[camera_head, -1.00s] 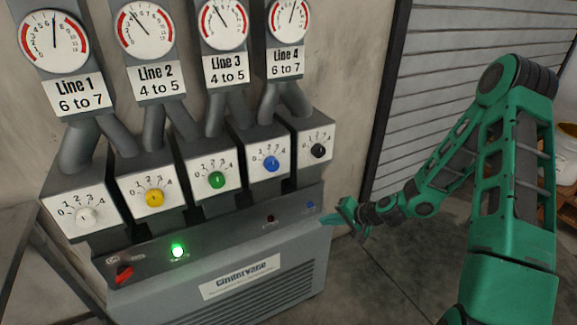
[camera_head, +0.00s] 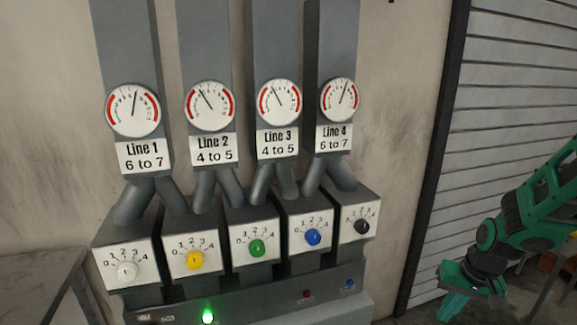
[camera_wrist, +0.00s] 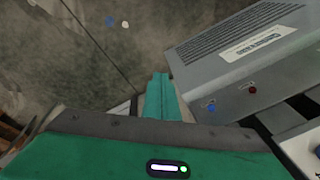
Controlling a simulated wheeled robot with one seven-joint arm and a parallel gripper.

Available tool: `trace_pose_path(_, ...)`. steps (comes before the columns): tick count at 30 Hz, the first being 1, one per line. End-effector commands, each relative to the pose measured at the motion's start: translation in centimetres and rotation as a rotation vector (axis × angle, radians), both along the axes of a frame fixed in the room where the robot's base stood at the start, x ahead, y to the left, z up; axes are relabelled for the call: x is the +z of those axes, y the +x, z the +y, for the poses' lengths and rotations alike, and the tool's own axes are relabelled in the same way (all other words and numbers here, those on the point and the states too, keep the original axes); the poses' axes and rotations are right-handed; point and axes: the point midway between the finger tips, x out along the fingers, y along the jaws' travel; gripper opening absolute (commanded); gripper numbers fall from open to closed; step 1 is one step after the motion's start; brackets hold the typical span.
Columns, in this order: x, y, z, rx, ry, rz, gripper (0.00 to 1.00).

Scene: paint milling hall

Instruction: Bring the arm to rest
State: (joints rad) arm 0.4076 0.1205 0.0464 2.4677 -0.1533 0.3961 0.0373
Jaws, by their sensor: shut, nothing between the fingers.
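My green gripper (camera_head: 455,303) is at the lower right in the head view, to the right of the machine and apart from it. In the wrist view its fingers (camera_wrist: 161,88) are together with nothing between them, above the floor and left of the machine cabinet (camera_wrist: 247,45). My arm comes in from the right edge of the head view, and part of it is out of the picture.
The panel has white (camera_head: 126,270), yellow (camera_head: 195,259), green (camera_head: 257,248), blue (camera_head: 313,237) and black (camera_head: 362,227) knobs. Gauges stand above. A green lamp (camera_head: 208,318) is lit. A shutter (camera_head: 510,90) is behind my arm. Bare floor (camera_wrist: 70,60) lies beside the cabinet.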

Motion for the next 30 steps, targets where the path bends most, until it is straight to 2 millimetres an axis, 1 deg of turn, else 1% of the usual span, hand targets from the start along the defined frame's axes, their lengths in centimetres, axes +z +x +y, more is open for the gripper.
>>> trace_pose_path(1, 1.4, -1.2, -0.6, -0.007, -0.025, 0.009, 0.00)
trace_pose_path(3, 3.1, -3.1, -1.3, -0.023, -0.052, 0.033, 0.00)
trace_pose_path(5, 4.5, -4.7, -1.9, -0.038, -0.071, 0.052, 0.00)
trace_pose_path(9, 7.5, -8.9, -2.7, -0.083, -0.099, 0.094, 0.00)
trace_pose_path(11, 8.7, -10.8, -3.0, -0.105, -0.105, 0.110, 0.00)
trace_pose_path(15, 11.0, -15.1, -3.1, -0.156, -0.098, 0.146, 0.00)
trace_pose_path(18, 12.1, -17.7, -2.9, -0.185, -0.084, 0.166, 0.00)
trace_pose_path(21, 12.7, -19.7, -2.6, -0.206, -0.069, 0.182, 0.00)
trace_pose_path(24, 13.1, -20.8, -2.5, -0.220, -0.058, 0.192, 0.00)
trace_pose_path(30, 13.2, -21.2, -2.4, -0.224, -0.054, 0.195, 0.00)
